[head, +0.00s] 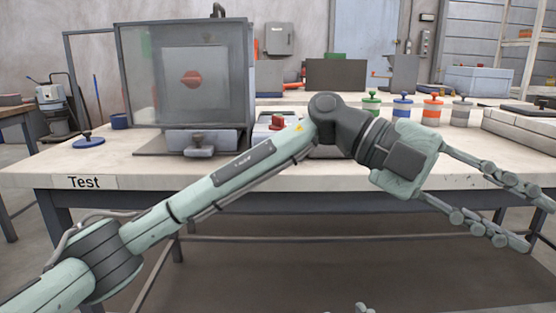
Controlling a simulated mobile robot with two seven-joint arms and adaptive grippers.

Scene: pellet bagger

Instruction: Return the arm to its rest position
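My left arm (240,168) reaches in from the lower left and crosses in front of the table to the right. My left gripper (535,224) is at the right edge of the head view, in front of the table's front edge. A small grey tip at the bottom edge seems to be part of my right gripper (362,308). Too little of it shows to tell its state.
A table (300,178) labelled "Test" spans the view. On it stand a clear-fronted cabinet (135,70), a blue-knobbed disc (88,141), and several colour-topped jars, one orange (433,112). The floor before the table looks clear.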

